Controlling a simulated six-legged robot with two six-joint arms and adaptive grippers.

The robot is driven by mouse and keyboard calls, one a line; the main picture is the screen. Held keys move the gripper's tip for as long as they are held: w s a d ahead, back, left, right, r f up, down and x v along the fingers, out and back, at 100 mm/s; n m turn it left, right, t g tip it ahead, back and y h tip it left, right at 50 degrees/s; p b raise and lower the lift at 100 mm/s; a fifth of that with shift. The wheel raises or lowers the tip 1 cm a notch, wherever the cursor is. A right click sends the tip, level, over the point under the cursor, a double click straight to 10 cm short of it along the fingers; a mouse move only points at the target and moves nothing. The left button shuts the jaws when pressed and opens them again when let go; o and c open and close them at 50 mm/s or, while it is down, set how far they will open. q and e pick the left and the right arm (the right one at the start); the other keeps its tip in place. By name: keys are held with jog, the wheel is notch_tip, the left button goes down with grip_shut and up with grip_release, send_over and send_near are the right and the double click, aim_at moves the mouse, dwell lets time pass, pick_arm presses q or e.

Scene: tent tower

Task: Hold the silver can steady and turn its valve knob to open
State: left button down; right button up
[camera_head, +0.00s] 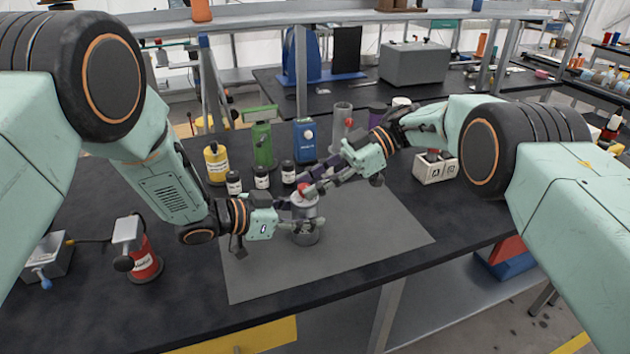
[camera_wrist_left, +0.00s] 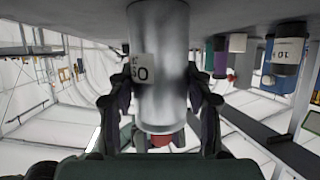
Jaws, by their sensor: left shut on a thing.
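The silver can (camera_head: 306,234) stands upright on the grey mat (camera_head: 385,236). In the left wrist view the can (camera_wrist_left: 170,65) appears upside down, with a label on its side. Its red valve knob (camera_head: 309,191) is on top and also shows in the left wrist view (camera_wrist_left: 160,141). My left gripper (camera_head: 296,217) is shut on the can, with a finger on each side of it. My right gripper (camera_head: 314,186) is beside the knob, reaching in from the upper right. Its small, dark fingertips overlap the knob region, so its grip and any contact are unclear.
Behind the can stand several small dark jars (camera_head: 262,178), a yellow bottle (camera_head: 216,164), a green device (camera_head: 262,143) and a blue container (camera_head: 304,142). A red canister (camera_head: 145,262) stands at left. The mat's right part is clear.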

pick_arm(q)
jog(key=shift+f, duration=0.1)
pick_arm(e)
jog(key=shift+o, duration=1.3)
jog(key=shift+f, duration=0.1)
notch_tip(320, 180, up, 10)
pick_arm(q)
jog(key=shift+c, duration=2.4)
grip_release()
jog(key=v, duration=1.2)
